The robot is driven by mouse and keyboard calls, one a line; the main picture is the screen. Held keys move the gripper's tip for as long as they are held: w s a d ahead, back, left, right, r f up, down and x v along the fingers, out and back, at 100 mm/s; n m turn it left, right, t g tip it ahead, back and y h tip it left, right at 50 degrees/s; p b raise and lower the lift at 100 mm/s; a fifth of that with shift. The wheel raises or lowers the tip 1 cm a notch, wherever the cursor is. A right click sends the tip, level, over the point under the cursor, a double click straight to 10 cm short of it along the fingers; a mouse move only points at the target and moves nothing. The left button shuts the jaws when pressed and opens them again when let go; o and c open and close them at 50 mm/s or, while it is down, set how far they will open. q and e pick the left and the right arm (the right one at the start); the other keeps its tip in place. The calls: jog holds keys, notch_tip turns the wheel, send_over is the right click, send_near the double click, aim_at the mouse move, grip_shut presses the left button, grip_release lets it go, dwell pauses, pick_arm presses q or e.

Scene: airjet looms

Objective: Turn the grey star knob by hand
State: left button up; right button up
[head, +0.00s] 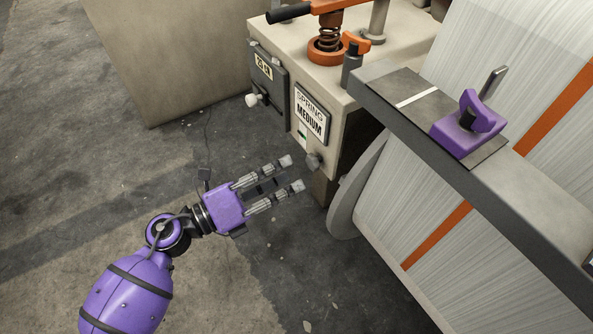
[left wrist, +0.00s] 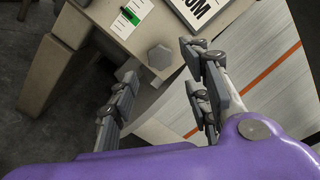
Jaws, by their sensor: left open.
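The grey star knob (head: 314,161) sits low on the front face of the beige machine box, below the "SPRING MEDIUM" plate (head: 311,113). It also shows in the left wrist view (left wrist: 159,57), beyond and between my fingers. My left gripper (head: 292,174) is purple with grey fingers. It is open and empty, just left of the knob in the head view and apart from it. My right gripper does not show.
A large white roll (head: 400,190) with orange stripes and a grey flange lies right of the knob. A dark beam (head: 470,185) carrying a purple clamp (head: 466,128) crosses above it. A white knob (head: 252,100) is on the dark panel at left. Floor below is clear.

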aim_at(309, 164)
pick_arm(q)
jog(key=x, duration=0.7)
jog(key=shift+w, duration=0.1)
jog(key=shift+d+r, duration=0.1)
